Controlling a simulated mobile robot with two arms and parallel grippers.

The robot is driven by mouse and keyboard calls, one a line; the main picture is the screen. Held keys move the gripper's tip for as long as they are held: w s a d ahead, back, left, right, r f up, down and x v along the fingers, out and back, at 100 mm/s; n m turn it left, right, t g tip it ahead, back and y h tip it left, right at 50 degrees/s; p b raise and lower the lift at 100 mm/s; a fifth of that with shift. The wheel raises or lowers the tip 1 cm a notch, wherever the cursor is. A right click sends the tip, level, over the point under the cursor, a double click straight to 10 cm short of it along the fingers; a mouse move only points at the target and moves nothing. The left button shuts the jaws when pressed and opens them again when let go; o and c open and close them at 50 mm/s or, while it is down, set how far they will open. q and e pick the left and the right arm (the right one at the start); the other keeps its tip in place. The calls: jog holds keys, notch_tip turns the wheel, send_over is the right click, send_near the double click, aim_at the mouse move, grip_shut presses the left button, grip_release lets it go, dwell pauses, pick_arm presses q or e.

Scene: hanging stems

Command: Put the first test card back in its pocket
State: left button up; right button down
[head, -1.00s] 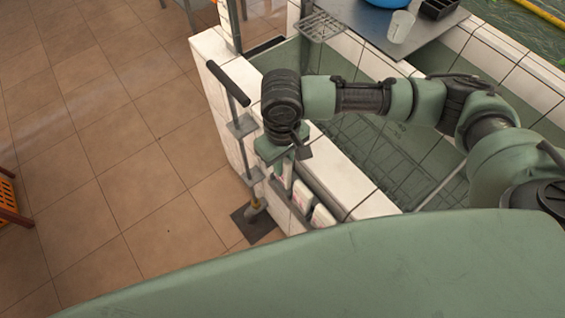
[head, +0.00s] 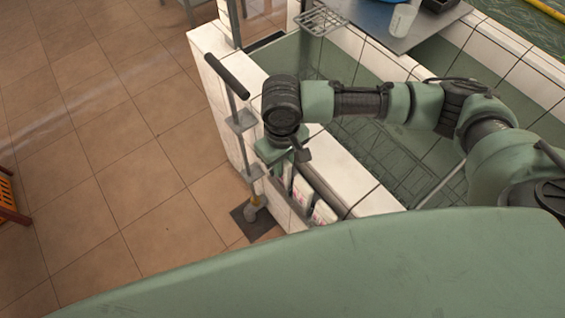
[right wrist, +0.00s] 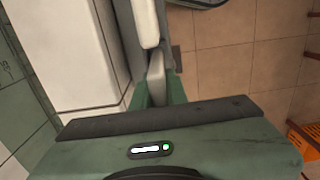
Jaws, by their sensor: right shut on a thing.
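My right gripper (head: 284,165) points down beside the outer face of the white tiled wall. In the right wrist view its green fingers (right wrist: 158,92) are shut on a pale, thin test card (right wrist: 157,70). In the head view the gripper mostly hides this card. Two other white test cards (head: 302,190) (head: 323,212) sit in a grey rack of pockets on the wall, just nearer than the gripper. A white card also shows past the held one in the wrist view (right wrist: 146,22). Whether the held card is inside a pocket I cannot tell. My left gripper is not in view.
A grey post with a black T-handle (head: 227,76) stands close to the left of the gripper. The tiled wall top (head: 345,170) borders a green basin (head: 395,150) with a wire rack. Tiled floor (head: 120,180) is open at the left.

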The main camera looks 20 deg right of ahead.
jog(key=shift+f, duration=0.35)
jog(key=c, duration=1.3)
grip_release()
notch_tip(320, 180, up, 8)
jog(key=shift+f+b, duration=0.1)
jog(key=shift+b, duration=0.3)
